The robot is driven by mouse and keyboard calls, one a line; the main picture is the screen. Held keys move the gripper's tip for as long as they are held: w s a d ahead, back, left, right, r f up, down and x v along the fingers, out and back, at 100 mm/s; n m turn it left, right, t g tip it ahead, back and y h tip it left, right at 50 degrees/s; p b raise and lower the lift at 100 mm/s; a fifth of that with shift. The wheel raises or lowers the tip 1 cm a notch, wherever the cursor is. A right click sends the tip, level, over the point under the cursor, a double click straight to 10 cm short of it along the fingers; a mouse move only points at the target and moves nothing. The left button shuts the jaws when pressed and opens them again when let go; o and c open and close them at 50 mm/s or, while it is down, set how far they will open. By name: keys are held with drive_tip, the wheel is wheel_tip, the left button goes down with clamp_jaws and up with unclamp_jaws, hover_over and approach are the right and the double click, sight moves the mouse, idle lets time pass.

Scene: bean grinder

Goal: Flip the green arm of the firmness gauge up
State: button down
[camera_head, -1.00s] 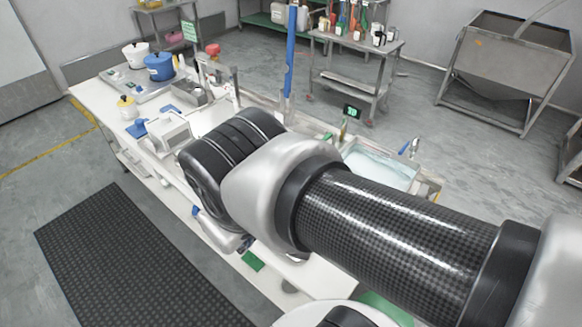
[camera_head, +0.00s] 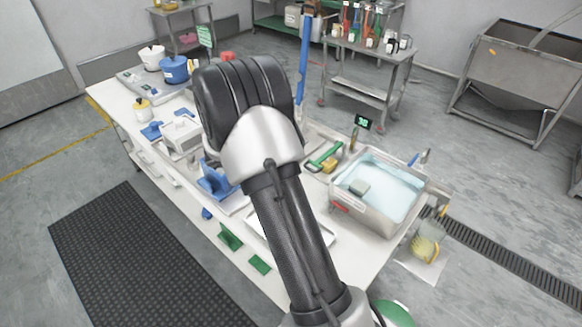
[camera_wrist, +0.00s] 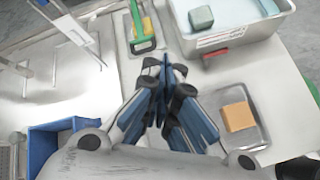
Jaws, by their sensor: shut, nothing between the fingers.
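A green, T-shaped piece (camera_head: 325,158) lies near the grey basin in the head view, with yellow beside it. In the head view my arm hides the gripper.
A metal basin of water (camera_head: 385,190) stands right of the green piece. A tray with an orange block (camera_wrist: 238,116) lies right of my gripper in the wrist view. A blue bin (camera_wrist: 52,145) is at lower left. A small display (camera_head: 362,122) stands behind the worktop.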

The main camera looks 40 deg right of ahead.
drive_tip(key=w+d+f+n, duration=0.1)
drive_tip(key=d+f+n, duration=0.2)
drive_tip(key=f, duration=0.5)
drive_tip(key=w+d+f+n+t+h, duration=0.1)
drive_tip(key=d+f+n, duration=0.2)
drive_tip(key=f, duration=0.5)
drive_tip(key=shift+w+p, duration=0.2)
drive_tip(key=shift+p, duration=0.2)
drive_tip(key=shift+f, duration=0.1)
drive_tip(key=b+x, duration=0.2)
drive_tip(key=x, duration=0.8)
